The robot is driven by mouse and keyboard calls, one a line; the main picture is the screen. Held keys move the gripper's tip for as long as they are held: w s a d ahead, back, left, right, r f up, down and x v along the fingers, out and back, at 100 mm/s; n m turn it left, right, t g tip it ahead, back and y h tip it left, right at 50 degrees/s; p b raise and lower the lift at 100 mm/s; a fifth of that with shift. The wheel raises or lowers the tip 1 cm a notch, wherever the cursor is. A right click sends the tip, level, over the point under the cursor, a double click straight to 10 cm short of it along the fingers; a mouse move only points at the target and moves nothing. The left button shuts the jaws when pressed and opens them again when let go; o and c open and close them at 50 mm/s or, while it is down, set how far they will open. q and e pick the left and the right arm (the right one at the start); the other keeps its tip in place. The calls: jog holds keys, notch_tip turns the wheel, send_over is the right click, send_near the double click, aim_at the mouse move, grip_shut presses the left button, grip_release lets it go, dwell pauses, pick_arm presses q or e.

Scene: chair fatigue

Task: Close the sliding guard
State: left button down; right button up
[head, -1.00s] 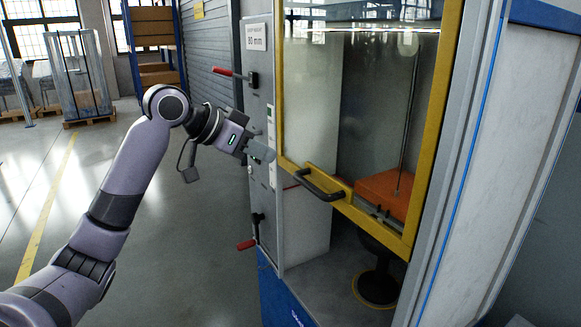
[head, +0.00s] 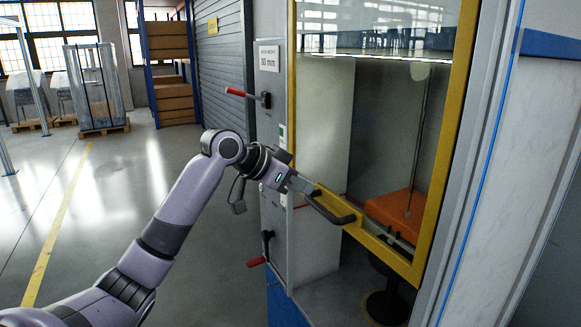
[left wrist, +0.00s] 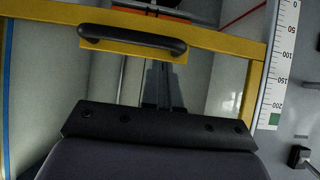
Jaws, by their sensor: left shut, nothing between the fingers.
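The sliding guard is a clear pane in a yellow frame (head: 451,110). Its lower bar is partway up, with an open gap beneath. A black bar handle (head: 333,211) is fixed on the lower bar; it also shows in the left wrist view (left wrist: 133,40), near the top. My left gripper (head: 306,187) is shut and empty, at the left end of the handle in the head view. I cannot tell whether it touches the handle; in the wrist view the handle looks apart from the dark gripper body (left wrist: 155,128). My right gripper is not in view.
The grey machine side panel carries two red-handled levers, upper (head: 247,96) and lower (head: 259,261). A ruler scale (left wrist: 280,65) runs beside the guard frame. An orange seat (head: 394,214) stands inside the machine. Open floor (head: 100,200) lies to the left.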

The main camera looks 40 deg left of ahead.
pick_arm(q)
jog(key=shift+w+f, duration=0.1)
jog(key=shift+f, duration=0.6)
